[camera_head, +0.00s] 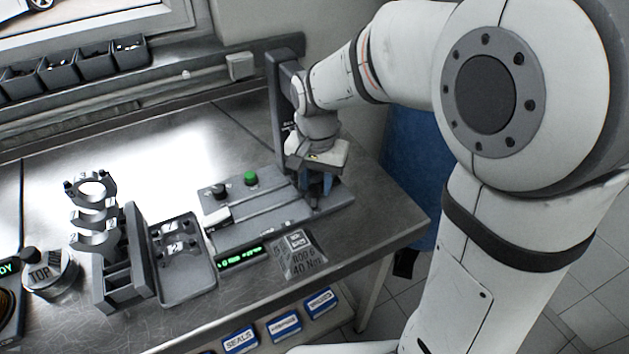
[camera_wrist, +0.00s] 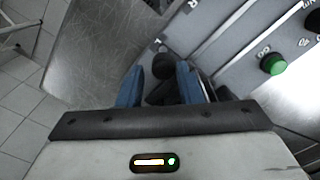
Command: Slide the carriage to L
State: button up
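The carriage fixture (camera_head: 262,214) is a grey slab with long rails on the bench, with a tall dark post behind its right end. My gripper (camera_head: 318,188) points down over its right end. In the wrist view, my gripper's two blue fingers (camera_wrist: 161,88) stand apart on either side of a dark knob-like part (camera_wrist: 162,68), which looks like the carriage's handle. A gap shows beside the left finger; contact at the right finger is unclear. Small letter marks show on the slab in the wrist view; one reads R.
A green button (camera_head: 250,178) and a black knob (camera_head: 219,190) stand on the slab's back part. A green-lit display (camera_head: 241,257) and a weight-like block (camera_head: 298,254) are in front. A grey tray (camera_head: 183,284) and ring stand are left. The bench edge is close on the right.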

jog(key=shift+o, duration=1.3)
notch_tip(320, 180, up, 8)
jog(key=shift+f, duration=0.15)
jog(key=s+d+f+n+t, duration=0.2)
jog(key=s+d+f+n, duration=0.1)
jog(key=s+d, duration=0.9)
jog(key=shift+s+d+n+t, duration=0.2)
jog(key=shift+s+n+t, duration=0.1)
jog(key=shift+s+n, duration=0.3)
